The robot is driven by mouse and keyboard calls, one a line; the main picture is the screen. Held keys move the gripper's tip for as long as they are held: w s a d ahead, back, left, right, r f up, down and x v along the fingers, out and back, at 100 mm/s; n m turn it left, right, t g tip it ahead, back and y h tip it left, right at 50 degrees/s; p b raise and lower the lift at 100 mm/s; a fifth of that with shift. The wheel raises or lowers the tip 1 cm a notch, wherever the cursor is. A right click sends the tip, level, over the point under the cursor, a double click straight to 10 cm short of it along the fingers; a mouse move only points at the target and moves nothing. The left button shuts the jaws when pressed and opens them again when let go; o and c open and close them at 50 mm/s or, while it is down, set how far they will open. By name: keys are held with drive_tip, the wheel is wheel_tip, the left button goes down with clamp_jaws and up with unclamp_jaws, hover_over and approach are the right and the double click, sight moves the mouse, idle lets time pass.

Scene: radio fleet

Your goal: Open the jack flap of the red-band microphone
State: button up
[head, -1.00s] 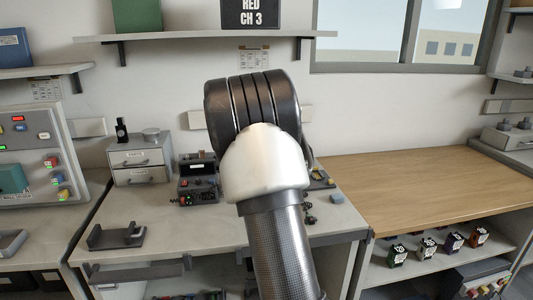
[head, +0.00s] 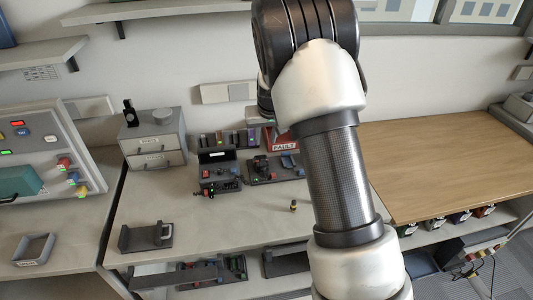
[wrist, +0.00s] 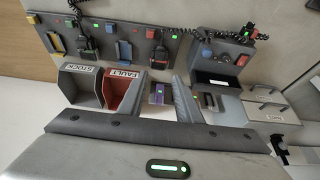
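In the wrist view, a grey panel (wrist: 120,42) holds dark hand units with coiled cords. The same panel shows in the head view (head: 274,168), partly behind my arm. My gripper's grey body (wrist: 165,155) with a green light fills the bottom of the wrist view.
A radio base (head: 218,172) stands left of the panel. A red FAULT bin (wrist: 120,92) and grey STOCK bin (wrist: 80,85) stand by the panel. A small dark-and-yellow piece (head: 293,205) stands on the bench. The bench front is mostly clear; the wooden top (head: 440,165) is bare.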

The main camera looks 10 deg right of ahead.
sight(263, 162)
drive_tip(key=x, duration=1.4)
drive_tip(key=shift+w+f+p, duration=0.15)
drive_tip(key=shift+w+p, duration=0.05)
drive_tip(key=shift+p, duration=0.1)
clamp_jaws()
